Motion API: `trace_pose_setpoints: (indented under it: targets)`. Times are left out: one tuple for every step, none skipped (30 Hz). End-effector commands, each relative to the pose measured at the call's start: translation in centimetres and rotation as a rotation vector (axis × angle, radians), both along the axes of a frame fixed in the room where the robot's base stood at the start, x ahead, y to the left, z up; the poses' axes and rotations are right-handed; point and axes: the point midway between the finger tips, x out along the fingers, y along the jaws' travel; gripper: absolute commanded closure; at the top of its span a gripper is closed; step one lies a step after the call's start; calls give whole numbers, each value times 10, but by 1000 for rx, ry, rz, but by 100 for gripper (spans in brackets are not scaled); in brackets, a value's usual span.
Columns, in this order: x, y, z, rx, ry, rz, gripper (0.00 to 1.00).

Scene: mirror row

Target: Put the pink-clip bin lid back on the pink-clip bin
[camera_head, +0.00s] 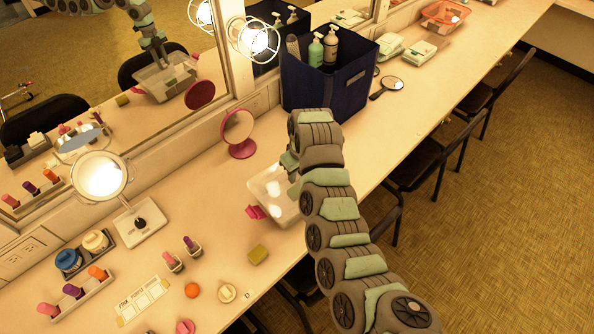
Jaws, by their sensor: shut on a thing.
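The pink-clip bin (284,212) is a clear, whitish box on the counter below the pink round mirror, with pink clips (256,212) at its left side. My arm covers its right part. My gripper (292,168) is over the bin's back right part, pointing down, its fingertips mostly hidden by my arm. It is shut on what looks like the clear pink-clip bin lid (268,184), at the top of the bin. I cannot tell whether the lid is seated or held just above the rim. The wall mirror also shows the gripper over the bin.
A dark blue caddy (325,88) with bottles stands behind my gripper. The pink round mirror (240,135) stands behind the bin. A lit mirror (100,177) is at left. Chairs line the counter's right edge.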

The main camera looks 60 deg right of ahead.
Motion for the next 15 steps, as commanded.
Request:
trace_pose_setpoints:
  targets:
    - [0,0,-1,0,0,1,100]
    - [0,0,-1,0,0,1,100]
    - [0,0,-2,-1,1,1,100]
    - [0,0,-2,-1,0,1,100]
    - [0,0,-2,-1,1,1,100]
    - [0,0,-1,-1,1,1,100]
    - [0,0,-1,-1,1,1,100]
    - [0,0,-1,-1,1,1,100]
    - [0,0,-1,-1,1,1,75]
    - [0,0,-1,-1,1,1,73]
    - [0,0,-1,-1,1,1,70]
    - [0,0,-1,-1,1,1,67]
    - [0,0,-1,-1,1,1,65]
    - [0,0,-1,-1,1,1,62]
    - [0,0,-1,-1,0,0,59]
